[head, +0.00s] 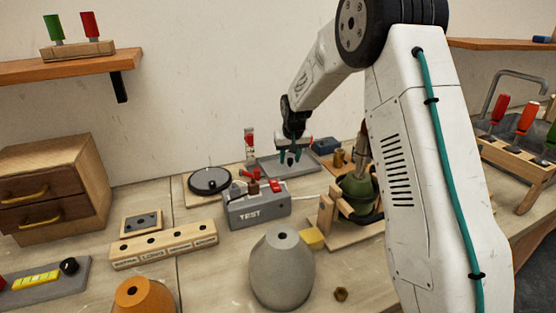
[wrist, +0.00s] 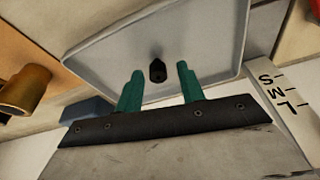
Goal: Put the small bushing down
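A small dark bushing (wrist: 158,71) is seen over the pale grey tray (wrist: 205,42) in the wrist view, and it appears to rest on the tray's floor. My gripper (wrist: 160,88) has its two teal fingers spread, with a clear gap on both sides of the bushing. Neither finger touches it. In the head view my gripper (head: 290,158) points down over the grey tray (head: 268,168) at the back of the bench. The bushing cannot be made out there.
A strip marked S, M, L (wrist: 287,103) lies along the tray's right side in the wrist view. A brass cylinder (wrist: 24,90) and a blue block (wrist: 88,109) are at left. In the head view the TEST box (head: 257,208) and green lamp body (head: 358,190) stand nearby.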

